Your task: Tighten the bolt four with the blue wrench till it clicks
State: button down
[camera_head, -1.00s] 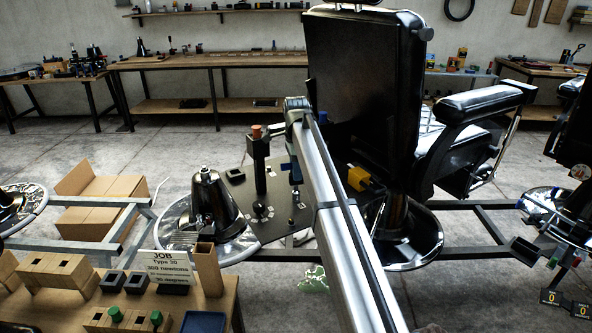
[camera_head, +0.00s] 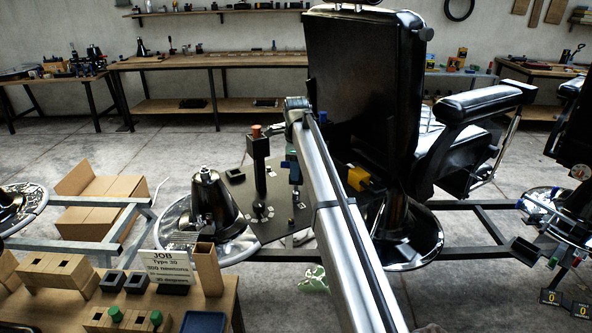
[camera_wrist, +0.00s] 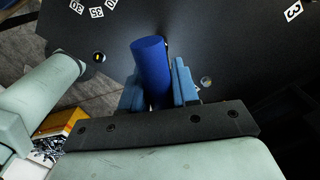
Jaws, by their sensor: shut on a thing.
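My gripper (camera_wrist: 158,88) is shut on the blue wrench (camera_wrist: 151,62), whose round blue end stands up between the light blue fingers in the wrist view. In the head view the blue wrench (camera_head: 294,172) is upright beside my arm, above the dark plate (camera_head: 262,225). Its lower end is too small to tell whether it touches a bolt. The plate (camera_wrist: 215,35) also fills the top of the wrist view, with small round fittings on either side of the gripper. White number tags lie on it. I cannot tell which bolt is number four.
A black post with a brown top (camera_head: 258,148) stands on the plate left of the wrench. A dark cone (camera_head: 209,205) on a shiny base is further left. The black chair back (camera_head: 360,90) rises close on the right. A wooden bench (camera_head: 60,300) with blocks and a job sign is in front.

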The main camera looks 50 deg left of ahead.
jog(key=shift+n, duration=1.7)
jog(key=shift+r, duration=0.1)
jog(key=shift+r, duration=2.4)
